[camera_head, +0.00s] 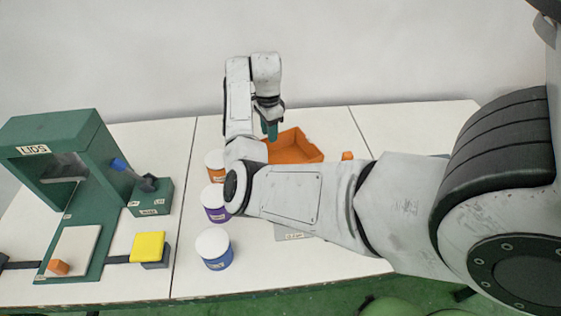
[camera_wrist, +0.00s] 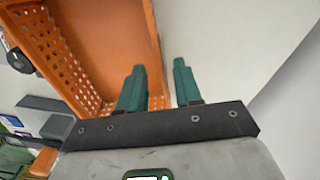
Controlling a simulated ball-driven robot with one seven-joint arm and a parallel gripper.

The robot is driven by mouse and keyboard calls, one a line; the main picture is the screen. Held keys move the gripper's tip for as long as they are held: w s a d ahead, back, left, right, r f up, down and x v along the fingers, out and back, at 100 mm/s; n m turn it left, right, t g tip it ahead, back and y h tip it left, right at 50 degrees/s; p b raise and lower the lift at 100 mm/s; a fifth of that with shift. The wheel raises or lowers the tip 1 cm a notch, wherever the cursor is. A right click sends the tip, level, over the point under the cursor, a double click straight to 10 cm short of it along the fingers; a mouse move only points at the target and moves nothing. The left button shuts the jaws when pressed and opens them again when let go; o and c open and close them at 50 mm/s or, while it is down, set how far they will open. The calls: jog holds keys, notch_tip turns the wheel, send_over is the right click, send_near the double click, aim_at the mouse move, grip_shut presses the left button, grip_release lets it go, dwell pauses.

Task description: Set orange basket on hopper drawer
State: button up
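The orange basket (camera_head: 298,148) stands on the white table at the back, partly hidden by my arm. In the wrist view the basket (camera_wrist: 100,35) fills the upper left, with perforated walls. My gripper (camera_head: 270,130) points down at the basket's left end. In the wrist view its two green fingers (camera_wrist: 160,85) are apart. The basket's wall edge runs between them, with a gap to the right finger. I cannot tell for certain which part is the hopper drawer. A green machine (camera_head: 95,150) at the left holds a pale plate (camera_head: 76,248) on its base.
White jars with orange (camera_head: 215,168), purple (camera_head: 214,208) and blue (camera_head: 214,262) bands stand in a row left of my arm. A wall is behind.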

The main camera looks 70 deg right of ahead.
aim_at(281, 159)
jog(key=shift+f, duration=1.8)
grip_shut()
